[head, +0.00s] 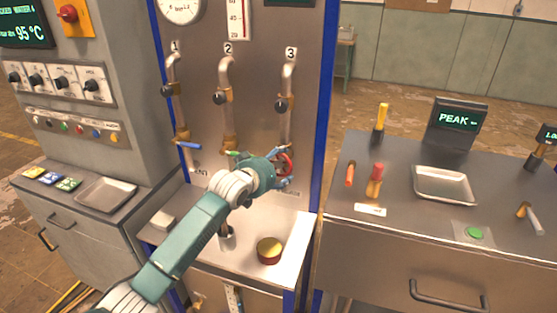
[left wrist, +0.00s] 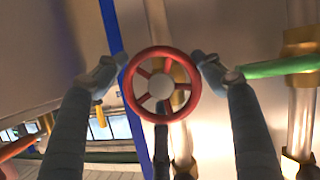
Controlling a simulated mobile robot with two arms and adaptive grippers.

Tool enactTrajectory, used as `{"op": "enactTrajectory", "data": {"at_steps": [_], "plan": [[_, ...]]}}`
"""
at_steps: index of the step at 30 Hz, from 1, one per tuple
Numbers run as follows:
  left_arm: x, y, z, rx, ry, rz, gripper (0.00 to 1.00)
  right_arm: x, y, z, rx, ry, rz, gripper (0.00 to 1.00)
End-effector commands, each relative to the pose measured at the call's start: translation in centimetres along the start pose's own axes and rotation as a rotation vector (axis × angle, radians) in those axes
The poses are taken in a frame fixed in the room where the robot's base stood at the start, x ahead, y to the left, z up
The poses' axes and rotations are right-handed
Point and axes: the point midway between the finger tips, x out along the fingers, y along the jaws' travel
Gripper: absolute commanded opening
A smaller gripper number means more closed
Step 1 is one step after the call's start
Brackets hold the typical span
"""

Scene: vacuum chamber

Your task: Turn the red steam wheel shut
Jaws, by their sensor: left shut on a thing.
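The red steam wheel (head: 284,163) is on the right-hand pipe, marked 3, low on the panel, and is partly hidden by my gripper. In the left wrist view the wheel (left wrist: 129,92) faces me, with red spokes and a pale hub. My left gripper (head: 283,170) reaches in from the left and is shut on the wheel. In the left wrist view its two fingertips (left wrist: 157,69) hold opposite sides of the rim. My right gripper is not in view.
A green lever handle (head: 232,153) is close left of the wheel, and a blue lever (head: 188,145) is farther left. A round red-rimmed container (head: 269,250) stands on the ledge below. The bench at right holds screwdrivers, a metal tray (head: 443,198) and a display (head: 457,120).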

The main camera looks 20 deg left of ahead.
Motion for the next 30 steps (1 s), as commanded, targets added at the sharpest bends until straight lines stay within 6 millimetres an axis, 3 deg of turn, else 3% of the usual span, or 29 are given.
{"op": "enactTrajectory", "data": {"at_steps": [1,23,24,27,30], "plan": [[0.13,0.04,1.48,0.019,-0.029,-0.011,0.42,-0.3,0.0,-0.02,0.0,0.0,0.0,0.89],[0.21,-0.18,1.7,0.094,-0.03,-0.042,0.42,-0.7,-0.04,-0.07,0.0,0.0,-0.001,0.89],[0.21,-0.19,1.7,0.094,-0.03,-0.042,0.72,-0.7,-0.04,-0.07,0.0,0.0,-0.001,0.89],[0.19,-0.25,1.67,0.095,-0.03,-0.044,0.89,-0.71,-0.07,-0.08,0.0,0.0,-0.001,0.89],[0.16,-0.24,1.42,0.095,-0.025,-0.043,0.89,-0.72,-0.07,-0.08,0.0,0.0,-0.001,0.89]]}}
